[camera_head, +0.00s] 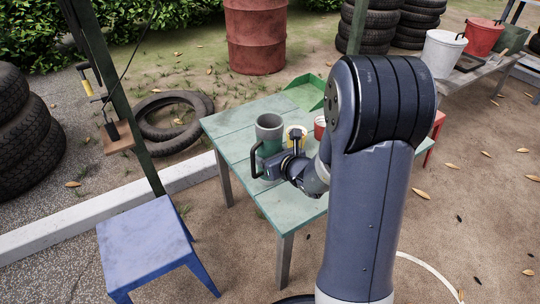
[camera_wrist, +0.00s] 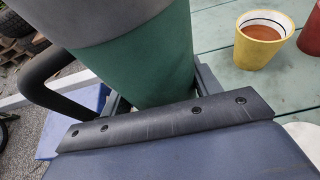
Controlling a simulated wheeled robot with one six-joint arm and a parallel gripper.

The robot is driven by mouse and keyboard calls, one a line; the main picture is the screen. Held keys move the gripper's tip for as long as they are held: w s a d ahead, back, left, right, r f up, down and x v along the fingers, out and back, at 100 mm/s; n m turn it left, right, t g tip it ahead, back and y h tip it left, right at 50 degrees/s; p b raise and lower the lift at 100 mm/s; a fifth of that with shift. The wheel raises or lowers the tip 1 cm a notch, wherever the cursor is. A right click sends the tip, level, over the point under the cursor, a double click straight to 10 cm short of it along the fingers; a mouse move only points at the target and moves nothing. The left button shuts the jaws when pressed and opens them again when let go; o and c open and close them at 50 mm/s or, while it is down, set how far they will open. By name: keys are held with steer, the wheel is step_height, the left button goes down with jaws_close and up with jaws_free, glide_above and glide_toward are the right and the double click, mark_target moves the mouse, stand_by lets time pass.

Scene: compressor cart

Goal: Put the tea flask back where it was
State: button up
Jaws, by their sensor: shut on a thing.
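The tea flask (camera_head: 269,135) has a green body, a wide grey top and a dark loop handle on its left. It is upright at the table's left part in the head view. My gripper (camera_head: 273,164) is shut on its body from the near right side. In the wrist view the flask (camera_wrist: 140,75) fills the space between the jaws, with the handle at the left. Its base is hidden behind my gripper, so I cannot tell whether it touches the green plank table (camera_head: 237,127).
A yellow cup (camera_wrist: 262,40) and a red cup (camera_head: 320,126) stand right of the flask. A green tray (camera_head: 308,91) lies at the table's back. A blue stool (camera_head: 147,240) stands front left. A dark post with a small wooden shelf (camera_head: 117,137) rises left of the table.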

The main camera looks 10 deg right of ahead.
steer(key=o, duration=1.6)
steer(key=shift+f, duration=0.1)
steer(key=shift+r, duration=0.2)
steer(key=shift+p+v, duration=1.45)
steer(key=shift+v, duration=4.55)
